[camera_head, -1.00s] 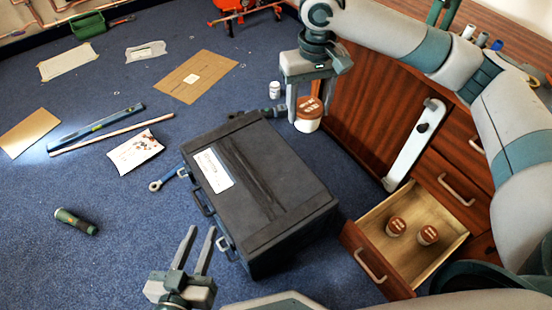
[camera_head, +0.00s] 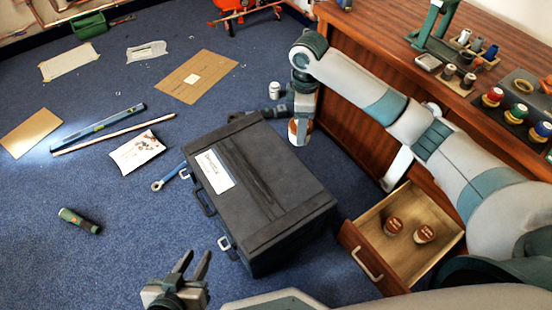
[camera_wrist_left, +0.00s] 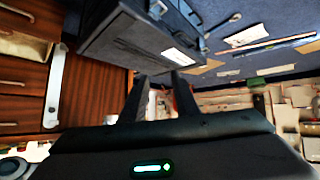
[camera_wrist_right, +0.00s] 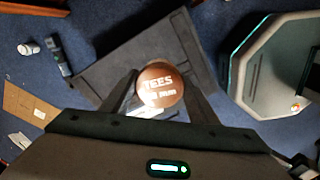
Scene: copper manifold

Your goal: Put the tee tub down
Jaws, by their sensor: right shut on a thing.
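The tee tub (camera_wrist_right: 160,85), a white tub with a copper-brown lid reading "TEES", sits between the fingers of my right gripper (camera_wrist_right: 158,92) in the right wrist view. In the head view the tub (camera_head: 296,133) shows beyond the black case, partly hidden by my right gripper (camera_head: 304,113), which is shut on it. I cannot tell its height above the floor. My left gripper (camera_head: 194,262) is open and empty near the case's front; its spread fingers also show in the left wrist view (camera_wrist_left: 158,90).
The black case (camera_head: 270,190) lies on the blue carpet. A small white jar (camera_head: 275,90) stands behind the case. The wooden bench (camera_head: 385,40) is on the right. Carpet on the left has clear patches.

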